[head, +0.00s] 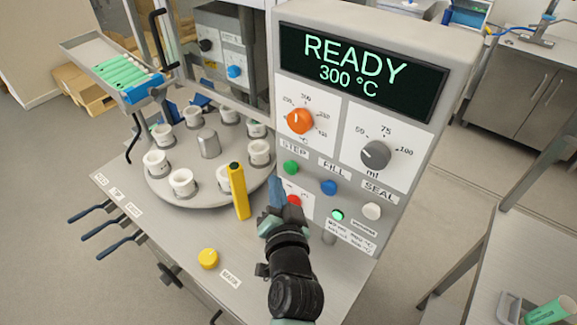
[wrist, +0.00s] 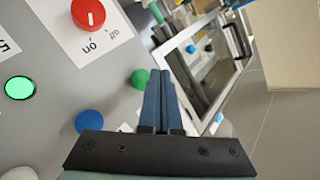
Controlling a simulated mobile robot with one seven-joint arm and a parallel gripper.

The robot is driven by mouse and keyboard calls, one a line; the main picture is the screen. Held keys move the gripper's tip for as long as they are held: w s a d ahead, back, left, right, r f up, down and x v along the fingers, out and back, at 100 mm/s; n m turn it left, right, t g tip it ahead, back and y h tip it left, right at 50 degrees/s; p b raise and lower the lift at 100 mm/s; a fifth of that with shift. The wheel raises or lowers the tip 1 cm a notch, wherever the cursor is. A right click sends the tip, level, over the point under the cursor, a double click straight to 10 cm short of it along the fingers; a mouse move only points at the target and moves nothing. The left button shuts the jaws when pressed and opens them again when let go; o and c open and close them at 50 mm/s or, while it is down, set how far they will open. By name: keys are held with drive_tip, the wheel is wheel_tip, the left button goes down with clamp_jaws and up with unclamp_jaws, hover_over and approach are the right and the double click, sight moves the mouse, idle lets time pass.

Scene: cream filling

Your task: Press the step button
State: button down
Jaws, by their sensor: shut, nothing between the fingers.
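The green step button (head: 291,168) sits under the STEP label on the grey control panel (head: 430,75). It also shows in the wrist view (wrist: 140,78), just left of my blue fingers. My gripper (head: 274,180) is shut and empty, its fingers together, in front of the lower left of the panel. In the head view its tips are a little left of and below the step button. In the wrist view the fingertips (wrist: 161,70) point past the button's right side; I see no contact. The blue fill button (head: 328,187) and white seal button (head: 372,211) are to the right.
A red on/off knob (head: 294,201) is partly behind my gripper, with a lit green lamp (head: 338,215) nearby. A yellow post (head: 238,190) stands close left, before a turntable (head: 160,193) of white cups. A yellow button (head: 208,258) is on the worktop.

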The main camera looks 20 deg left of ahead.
drive_tip(key=s, duration=0.1)
drive_tip(key=s+a+p, duration=0.1)
drive_tip(key=s, duration=0.1)
drive_tip(key=shift+s+a+r+p, duration=0.1)
drive_tip(key=shift+s+a+p, duration=0.05)
drive_tip(key=shift+s+p, duration=0.15)
idle(0.5)
drive_tip(key=w+d+r+n+t+h+b, duration=0.1)
drive_tip(key=d+r+t, duration=0.25)
drive_tip(key=r, duration=1.15)
drive_tip(key=w+d+r+n+t, duration=0.2)
drive_tip(key=d+r+t, duration=0.15)
drive_tip(key=r, duration=1.15)
drive_tip(key=s+d+r+t+h, duration=0.2)
drive_tip(key=s+r, duration=0.4)
drive_tip(key=r, duration=0.4)
drive_tip(key=s+d+r+t+h, duration=0.3)
drive_tip(key=s+d+r, duration=0.4)
drive_tip(key=r, duration=0.3)
drive_tip(key=shift+m+t+h+b, duration=0.3)
drive_tip(key=shift+h+b, duration=0.1)
drive_tip(key=shift+h, duration=0.1)
